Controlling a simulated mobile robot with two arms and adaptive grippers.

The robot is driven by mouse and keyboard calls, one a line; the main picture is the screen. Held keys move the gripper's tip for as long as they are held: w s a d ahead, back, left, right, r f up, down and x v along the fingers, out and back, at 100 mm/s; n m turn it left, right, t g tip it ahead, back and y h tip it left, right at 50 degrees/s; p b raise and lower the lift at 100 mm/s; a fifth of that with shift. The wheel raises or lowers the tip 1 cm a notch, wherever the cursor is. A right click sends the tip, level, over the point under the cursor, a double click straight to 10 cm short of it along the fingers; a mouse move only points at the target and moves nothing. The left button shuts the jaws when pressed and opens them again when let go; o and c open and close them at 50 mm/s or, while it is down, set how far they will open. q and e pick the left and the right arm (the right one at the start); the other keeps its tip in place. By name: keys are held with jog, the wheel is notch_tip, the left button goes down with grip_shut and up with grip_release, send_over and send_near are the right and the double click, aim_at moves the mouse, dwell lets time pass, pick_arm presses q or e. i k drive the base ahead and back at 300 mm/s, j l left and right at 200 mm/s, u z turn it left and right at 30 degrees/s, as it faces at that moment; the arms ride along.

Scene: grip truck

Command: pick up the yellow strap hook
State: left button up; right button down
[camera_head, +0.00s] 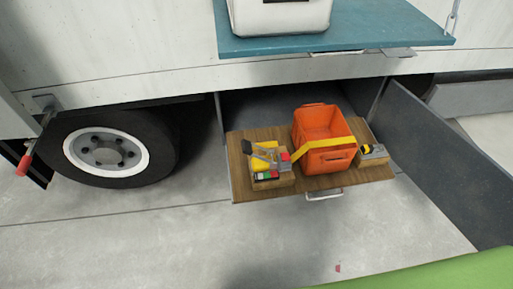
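A yellow strap (325,144) runs across the front of an orange crate (320,118) on a wooden pull-out board (330,181). At its left, near a small wooden box (271,184), is a grey and dark hook-like piece (259,151); at this size I cannot tell whether it is joined to the strap. Yellow and red parts lie close to it on the box. Neither of my grippers is in view.
A second small box (372,159) with a yellow and black item stands right of the crate. A grey door (437,160) hangs open at the right. A teal shelf (350,37) with a white container (281,17) overhangs above. A truck wheel (107,152) is left. Floor in front is mostly clear.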

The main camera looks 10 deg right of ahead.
aim_at(366, 149)
jog(key=z, duration=1.3)
jog(key=i+j+z, duration=0.15)
jog(key=z, duration=0.15)
jog(key=i+j+z, duration=0.15)
jog(key=j+z, duration=0.2)
jog(key=i+j+z, duration=0.1)
jog(key=j+z, duration=0.2)
jog(key=j, duration=0.1)
